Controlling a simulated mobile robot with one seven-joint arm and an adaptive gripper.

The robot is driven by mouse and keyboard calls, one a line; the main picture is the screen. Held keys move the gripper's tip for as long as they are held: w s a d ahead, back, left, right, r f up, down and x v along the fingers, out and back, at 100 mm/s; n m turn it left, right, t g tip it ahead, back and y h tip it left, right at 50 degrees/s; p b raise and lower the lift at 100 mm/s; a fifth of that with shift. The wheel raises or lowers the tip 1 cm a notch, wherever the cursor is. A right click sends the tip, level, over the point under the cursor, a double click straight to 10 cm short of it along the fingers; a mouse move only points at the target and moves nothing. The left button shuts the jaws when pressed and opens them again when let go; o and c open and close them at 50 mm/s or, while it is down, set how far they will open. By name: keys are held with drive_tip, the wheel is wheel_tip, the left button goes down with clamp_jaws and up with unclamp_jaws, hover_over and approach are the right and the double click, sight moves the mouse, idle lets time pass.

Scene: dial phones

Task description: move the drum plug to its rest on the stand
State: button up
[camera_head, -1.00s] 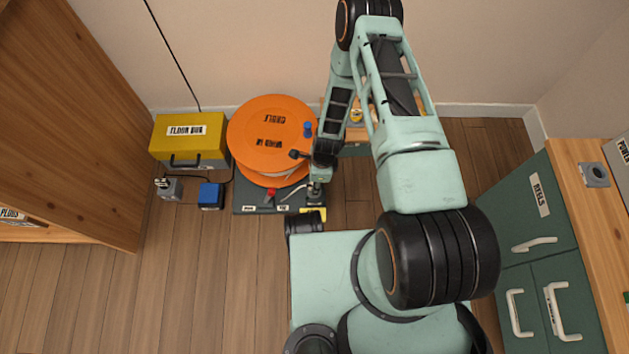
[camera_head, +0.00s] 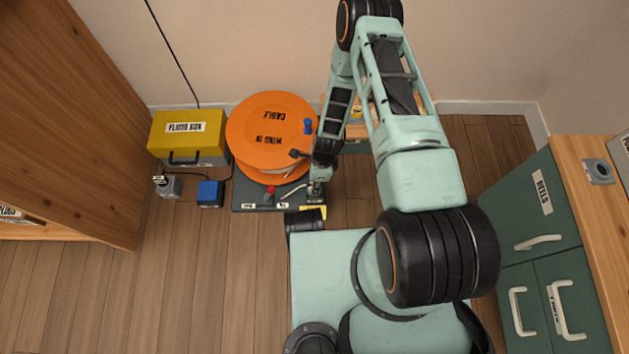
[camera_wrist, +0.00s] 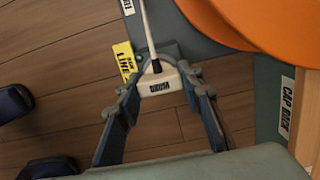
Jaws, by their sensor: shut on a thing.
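The drum plug (camera_wrist: 158,84) is a pale block with a dark-lettered label and a dark collar where its white cord (camera_wrist: 149,30) enters. My gripper (camera_wrist: 161,90) is shut on it, one finger on each side, in the wrist view. A rounded grey part of the stand (camera_wrist: 177,50) shows just behind the plug; I cannot tell whether the plug touches it. In the head view my gripper (camera_head: 315,192) is at the right front corner of the dark stand (camera_head: 240,198), where my arm hides the plug. The orange cable drum (camera_head: 262,122) stands on this base.
A yellow LIVE tag (camera_wrist: 124,60) lies beside the plug. A red knob (camera_head: 270,189) is on the stand's front. A yellow box (camera_head: 188,150), a grey socket box (camera_head: 168,187) and a blue box (camera_head: 210,193) stand left. Green cabinets (camera_head: 530,215) are right. Floor at front left is clear.

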drive_tip(key=shift+f, duration=0.55)
drive_tip(key=o, duration=1.2)
drive_tip(key=c, duration=0.3)
wheel_tip(320, 180, up, 8)
drive_tip(key=p, duration=0.5)
drive_tip(key=shift+f, duration=0.2)
